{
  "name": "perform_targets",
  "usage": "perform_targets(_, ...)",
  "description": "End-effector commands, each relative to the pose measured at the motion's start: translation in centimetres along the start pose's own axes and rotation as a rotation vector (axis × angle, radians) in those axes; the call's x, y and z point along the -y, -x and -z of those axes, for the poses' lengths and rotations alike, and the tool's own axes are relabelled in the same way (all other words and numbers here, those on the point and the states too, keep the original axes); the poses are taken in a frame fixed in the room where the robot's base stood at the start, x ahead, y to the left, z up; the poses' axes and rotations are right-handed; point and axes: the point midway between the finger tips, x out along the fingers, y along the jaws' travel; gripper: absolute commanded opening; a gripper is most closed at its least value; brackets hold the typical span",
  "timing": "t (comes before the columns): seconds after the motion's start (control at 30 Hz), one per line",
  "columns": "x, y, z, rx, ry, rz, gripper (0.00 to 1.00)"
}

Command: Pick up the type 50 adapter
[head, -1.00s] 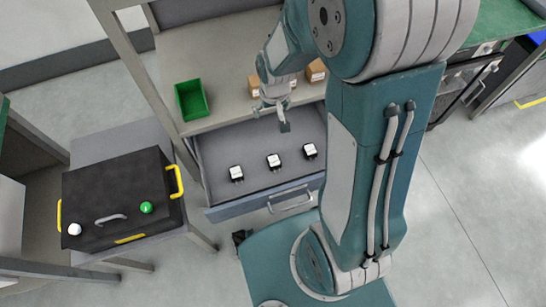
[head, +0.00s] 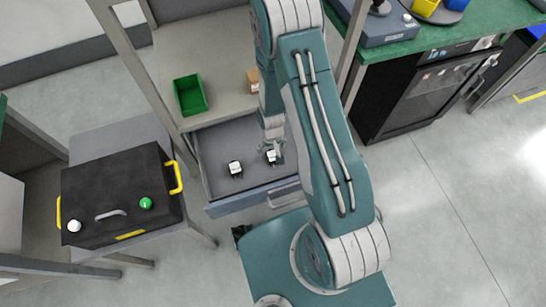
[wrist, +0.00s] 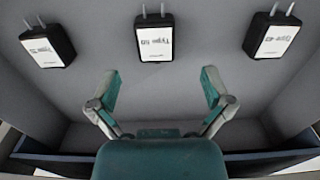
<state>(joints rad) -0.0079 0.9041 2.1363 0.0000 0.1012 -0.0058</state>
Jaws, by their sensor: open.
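Three black adapters with white labels lie apart in the open drawer. The wrist view shows a left adapter (wrist: 48,45), a middle adapter (wrist: 154,40) and a right adapter (wrist: 272,36), prongs pointing up in the picture. The middle label reads Type 50 or 60; I cannot tell which. The right one seems to read in the forties, and the left digits are unclear. My gripper (wrist: 160,88) is open and empty, with the middle adapter centred beyond its fingers. In the head view, my gripper (head: 272,150) is at the middle adapter (head: 273,158); my arm hides the third.
The grey drawer (head: 212,150) is pulled out below a shelf with a green bin (head: 190,95) and a cardboard box (head: 253,80). A black case (head: 120,195) with yellow handles stands at left. The drawer walls surround the adapters; bare floor separates them.

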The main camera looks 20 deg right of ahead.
Motion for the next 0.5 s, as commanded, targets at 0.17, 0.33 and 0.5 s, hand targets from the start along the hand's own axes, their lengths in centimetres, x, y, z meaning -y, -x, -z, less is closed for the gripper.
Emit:
perform_targets(0.17, -0.1, -1.3, -0.1, 0.001, 0.000, 0.000, 1.00)
perform_targets(0.33, -0.4, -3.3, -0.2, 0.002, -0.001, 0.000, 1.00)
perform_targets(0.5, -0.5, -5.5, -0.2, 0.001, -0.001, 0.000, 1.00)
